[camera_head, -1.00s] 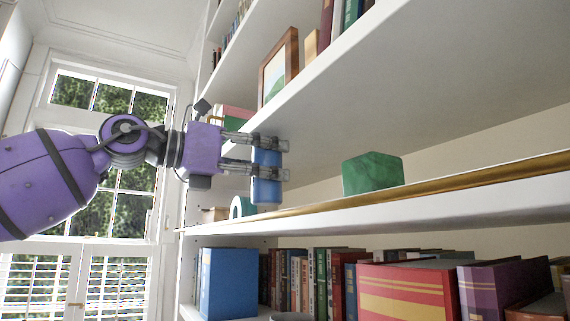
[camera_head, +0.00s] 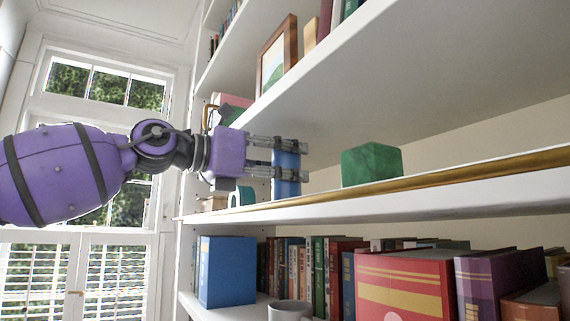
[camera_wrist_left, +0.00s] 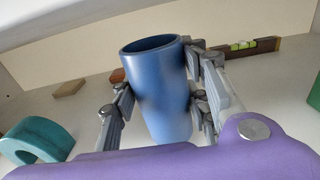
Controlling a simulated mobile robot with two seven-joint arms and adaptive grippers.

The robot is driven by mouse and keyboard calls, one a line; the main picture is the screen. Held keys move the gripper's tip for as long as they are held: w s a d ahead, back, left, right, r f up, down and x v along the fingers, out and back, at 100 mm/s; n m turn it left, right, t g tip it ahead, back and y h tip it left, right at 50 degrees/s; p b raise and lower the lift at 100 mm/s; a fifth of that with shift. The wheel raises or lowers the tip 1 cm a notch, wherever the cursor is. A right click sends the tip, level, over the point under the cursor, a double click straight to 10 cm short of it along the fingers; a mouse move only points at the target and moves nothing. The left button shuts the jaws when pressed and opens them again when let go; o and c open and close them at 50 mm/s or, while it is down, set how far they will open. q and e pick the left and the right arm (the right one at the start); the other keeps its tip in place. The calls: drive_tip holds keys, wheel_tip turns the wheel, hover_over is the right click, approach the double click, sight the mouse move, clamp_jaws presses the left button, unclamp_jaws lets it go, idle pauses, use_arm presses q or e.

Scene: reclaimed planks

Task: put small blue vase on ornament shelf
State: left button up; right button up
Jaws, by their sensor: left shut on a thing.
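The small blue vase (camera_head: 287,174) is upright between the fingers of my left gripper (camera_head: 290,160), which is shut on it. In the left wrist view the vase (camera_wrist_left: 160,90) shows its open rim, with a finger on each side (camera_wrist_left: 158,100). The vase is at the shelf with the brass front strip (camera_head: 450,188), behind that strip in the head view. Its base is hidden there, so I cannot tell whether it touches the board. My right gripper is not in view.
A green block (camera_head: 371,165) stands on the same shelf to the right. A teal arch-shaped object (camera_wrist_left: 38,140) is to the left, with a small wooden block (camera_wrist_left: 69,88) and a level (camera_wrist_left: 250,46) further back. Books and a blue box (camera_head: 228,272) fill the shelf below.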

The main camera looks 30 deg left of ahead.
use_arm(q)
drive_tip(key=shift+d+f, duration=0.15)
drive_tip(key=o, duration=1.4)
drive_tip(key=shift+f, duration=0.15)
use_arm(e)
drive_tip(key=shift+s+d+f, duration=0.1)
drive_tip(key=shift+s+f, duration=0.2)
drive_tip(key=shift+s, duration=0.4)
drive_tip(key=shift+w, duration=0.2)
